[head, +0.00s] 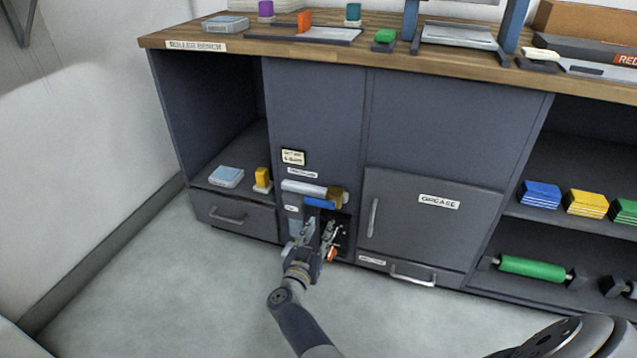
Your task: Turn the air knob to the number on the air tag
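A cream tag (293,157) with two lines of print sits on the dark cabinet front; its print is too small to read, so I cannot tell its number. No knob or dial marks can be made out; the gripper covers part of the unit.
Above the recess are a grey bar (303,187) and a blue part (320,202). A closed grease door (430,220) is at the right, with a drawer (227,217) at the left. The floor (170,290) in front is clear.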

